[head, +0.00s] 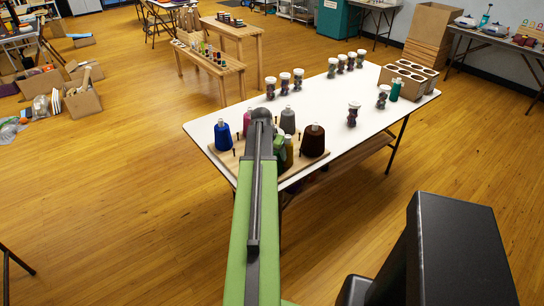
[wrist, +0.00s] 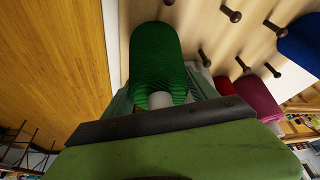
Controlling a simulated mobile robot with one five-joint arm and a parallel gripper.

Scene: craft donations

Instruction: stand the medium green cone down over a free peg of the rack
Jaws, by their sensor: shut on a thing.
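The green cone (wrist: 155,55) is held in my gripper (wrist: 160,98), near its narrow white-tipped end. Its wide end points away from the wrist camera, in front of the wooden rack (wrist: 185,25). In the wrist view several bare brown pegs, one of them here (wrist: 202,57), stand to the right of the cone. I cannot tell whether the cone touches the rack. In the head view the rack (head: 232,162) lies on the near left end of the white table, and my arm hides much of it and most of the held cone.
On the rack stand a blue cone (head: 223,136), a magenta cone (head: 247,122), a grey cone (head: 288,121) and a brown cone (head: 313,142).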

